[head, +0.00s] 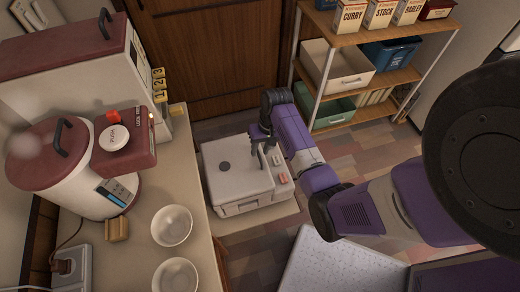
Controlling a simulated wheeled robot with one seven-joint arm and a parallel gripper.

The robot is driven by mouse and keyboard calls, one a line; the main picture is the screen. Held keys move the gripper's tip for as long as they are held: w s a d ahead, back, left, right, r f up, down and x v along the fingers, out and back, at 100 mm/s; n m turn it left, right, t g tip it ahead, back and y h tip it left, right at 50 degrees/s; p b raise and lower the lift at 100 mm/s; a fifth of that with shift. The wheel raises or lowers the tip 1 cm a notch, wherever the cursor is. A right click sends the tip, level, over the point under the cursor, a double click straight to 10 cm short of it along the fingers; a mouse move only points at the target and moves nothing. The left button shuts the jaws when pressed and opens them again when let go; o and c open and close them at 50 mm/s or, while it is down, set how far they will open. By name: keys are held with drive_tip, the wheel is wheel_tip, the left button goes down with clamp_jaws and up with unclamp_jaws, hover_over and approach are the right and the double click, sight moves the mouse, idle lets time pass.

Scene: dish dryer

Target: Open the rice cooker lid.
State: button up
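The rice cooker appears to be the pale, boxy appliance (225,188) at the centre of the head view, on a low shelf beside the counter. Its lid looks closed and flat, with a dark round spot on top. Small buttons, one reddish, line its right side. My gripper (264,144) is over the back right part of the cooker, near the lid's right edge and the button strip. Its dark fingers point down. Whether they touch the cooker, and how far apart they are, is too small to tell. My gripper and wrist hide part of the cooker's back right corner.
A counter (193,265) on the left holds a white pot with a maroon lid (62,150), a tall maroon-topped dispenser (75,50) and two white bowls (172,226). A shelf rack (345,47) with boxes and bins stands at the back right. Tiled floor (375,150) lies between.

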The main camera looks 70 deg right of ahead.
drive_tip(key=shift+f, duration=0.3)
clamp_jaws()
idle(1.3)
